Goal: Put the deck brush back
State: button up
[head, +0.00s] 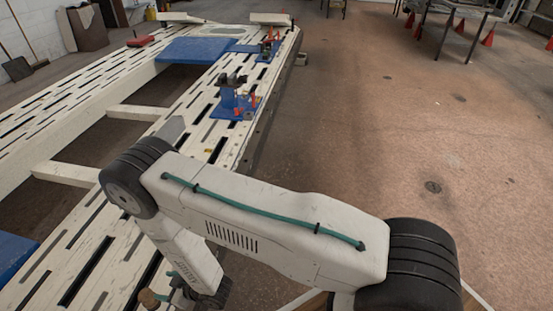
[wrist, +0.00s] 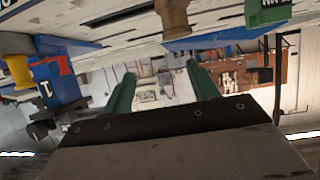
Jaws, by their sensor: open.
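I cannot make out a deck brush for certain. A small red item (head: 141,41) lies on the slatted bench at the far left in the head view; it is too small to identify. A long-handled tool with a dark flat head (head: 18,68) leans by the wall at the left edge; its kind is unclear. My gripper shows in the wrist view (wrist: 162,85) with two green fingers apart and nothing between them. In the head view my arm reaches down over the near bench, and the gripper is mostly hidden at the bottom edge.
The pale slatted bench (head: 85,262) has open gaps between its beams. Blue fixtures with clamps (head: 236,103) stand on its right beam, and a blue plate (head: 195,50) lies farther back. Open floor (head: 400,130) is to the right, with a table (head: 462,12) and red cones behind.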

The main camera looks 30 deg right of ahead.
jog(key=w+d+r+m+h, duration=0.1)
jog(key=w+d+r+h, duration=0.15)
jog(key=w+r, duration=0.55)
jog(key=w+d+r+m+h, duration=0.15)
jog(key=w+d+r, duration=0.3)
jog(key=r, duration=0.75)
jog(key=s+d+r+m+g+h, duration=0.1)
jog(key=d+r+h, duration=0.1)
jog(key=d+r, duration=0.5)
jog(key=s+d+r+m+g+h, duration=0.1)
jog(key=d+r, duration=0.3)
jog(key=r, duration=0.5)
jog(key=s+d+r+m+g+h, duration=0.2)
jog(key=s+d+r+m, duration=0.1)
jog(key=s+d+r, duration=1.05)
jog(key=s+d+r+m+g, duration=0.1)
jog(key=s+d+r, duration=0.1)
jog(key=s, duration=0.8)
jog(key=s+d+r+m+g, duration=0.1)
jog(key=s+d+r+g, duration=0.1)
jog(key=s, duration=0.8)
jog(key=shift+d+r+g+h, duration=0.3)
jog(key=shift+d+r, duration=0.4)
jog(key=shift+r, duration=0.2)
jog(key=shift+s, duration=0.1)
